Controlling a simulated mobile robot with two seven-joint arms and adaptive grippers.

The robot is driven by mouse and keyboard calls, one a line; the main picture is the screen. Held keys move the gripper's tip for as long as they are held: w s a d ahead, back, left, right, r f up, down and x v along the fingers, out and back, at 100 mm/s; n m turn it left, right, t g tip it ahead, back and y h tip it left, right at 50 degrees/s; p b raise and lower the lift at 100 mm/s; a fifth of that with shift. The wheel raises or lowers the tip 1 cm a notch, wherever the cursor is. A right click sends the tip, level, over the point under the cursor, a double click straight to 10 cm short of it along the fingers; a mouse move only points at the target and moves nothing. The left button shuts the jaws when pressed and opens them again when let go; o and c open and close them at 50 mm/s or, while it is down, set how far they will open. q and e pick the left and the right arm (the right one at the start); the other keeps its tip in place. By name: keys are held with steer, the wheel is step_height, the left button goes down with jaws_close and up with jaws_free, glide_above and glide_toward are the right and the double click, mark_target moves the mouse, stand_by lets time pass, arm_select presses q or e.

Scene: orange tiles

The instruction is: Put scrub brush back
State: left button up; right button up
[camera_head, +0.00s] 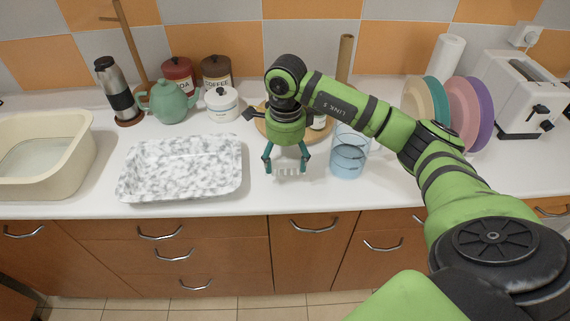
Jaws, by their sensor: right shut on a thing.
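My right gripper (287,163) points down over the front part of the white counter, between the speckled tray and a blue clear container. It is shut on a small scrub brush (287,171), whose pale bristles show between and below the fingertips. The brush's body is mostly hidden by the fingers. I cannot tell whether the bristles touch the counter. My left gripper is not in view.
The blue clear container (347,160) stands close right of the gripper. The speckled tray (142,196) lies to the left, with a cream basin (82,163) beyond it. Canisters, a teapot (168,103), plates (465,112) and a toaster (520,95) stand further back.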

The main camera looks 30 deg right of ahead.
mark_target(285, 170)
step_height(285, 170, down, 4)
steer(key=shift+w+r+p, duration=0.1)
steer(key=shift+r+p, duration=0.1)
steer(key=shift+p, duration=0.65)
steer(key=shift+f, duration=0.25)
steer(key=shift+f, duration=0.1)
steer(key=shift+f, duration=0.15)
steer(key=o, duration=1.1)
